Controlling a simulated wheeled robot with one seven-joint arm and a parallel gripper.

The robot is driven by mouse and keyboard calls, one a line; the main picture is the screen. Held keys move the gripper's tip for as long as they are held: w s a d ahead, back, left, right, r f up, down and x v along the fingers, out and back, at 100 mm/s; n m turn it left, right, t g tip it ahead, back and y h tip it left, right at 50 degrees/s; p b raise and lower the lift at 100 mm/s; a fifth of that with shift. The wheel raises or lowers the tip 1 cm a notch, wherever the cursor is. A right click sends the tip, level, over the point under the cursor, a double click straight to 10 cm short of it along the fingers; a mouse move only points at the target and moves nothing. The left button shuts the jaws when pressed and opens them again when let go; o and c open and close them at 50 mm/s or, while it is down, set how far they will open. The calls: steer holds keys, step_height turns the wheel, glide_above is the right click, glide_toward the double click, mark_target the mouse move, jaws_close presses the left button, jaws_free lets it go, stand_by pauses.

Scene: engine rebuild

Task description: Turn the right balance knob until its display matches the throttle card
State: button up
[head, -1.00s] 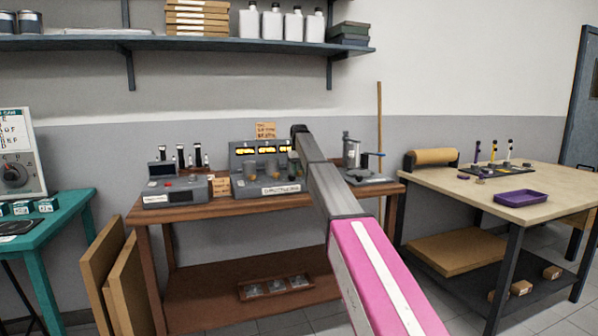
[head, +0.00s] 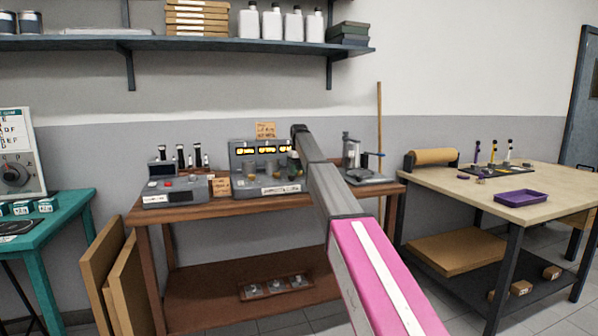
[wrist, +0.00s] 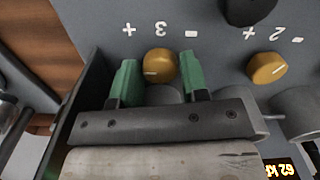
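The throttle console (head: 243,151) stands on the brown bench, with three lit orange displays. The right display (head: 285,149) is lit, but its figures are too small to read. The throttle card (head: 265,130), tan with dark text, is behind the console and unreadable from here. In the wrist view, upside down, the right balance knob (wrist: 160,65) is yellow, marked 3 between plus and minus, with a pale pointer line. My gripper (wrist: 160,62) has a green finger on each side of this knob. Whether the fingers press on it is unclear. The arm partly hides the console's right end.
The middle knob (wrist: 266,68), marked 2, is beside it. A dark side wall (wrist: 90,88) rises close to one finger. A grey device (head: 176,190) stands left of the console and a metal stand (head: 352,155) to its right.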

steer(key=shift+o, duration=1.2)
steer(key=shift+r, duration=0.15)
step_height(320, 180, up, 11)
steer(key=shift+f, duration=0.2)
